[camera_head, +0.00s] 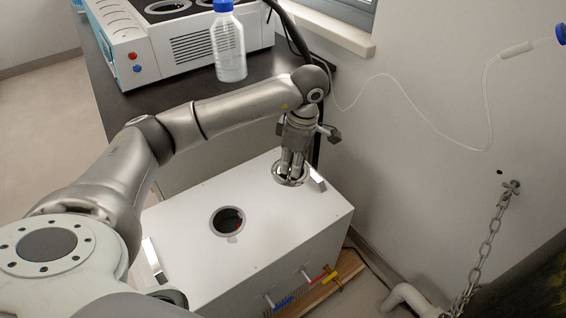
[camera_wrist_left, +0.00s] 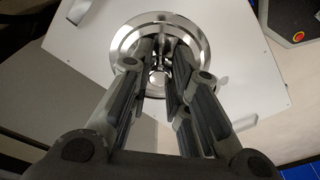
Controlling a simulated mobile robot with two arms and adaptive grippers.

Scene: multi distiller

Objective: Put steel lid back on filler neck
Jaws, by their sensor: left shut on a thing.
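My left gripper (camera_head: 292,158) is shut on the round, shiny steel lid (camera_head: 290,174), near the back right of a white box. In the left wrist view the fingers (camera_wrist_left: 160,72) close on the middle of the lid (camera_wrist_left: 122,42), whose rim spreads out around them. I cannot tell whether the lid touches the box top. The filler neck (camera_head: 227,221) is an open, dark round hole with a metal rim in the top of the white box (camera_head: 185,222). It lies to the left of and nearer than the lid. My right gripper is not in view.
A clear bottle with a blue cap (camera_head: 229,50) stands on the dark bench (camera_head: 130,105) beside a blue-and-white device (camera_head: 180,48). A chain (camera_head: 486,240) hangs on the right wall.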

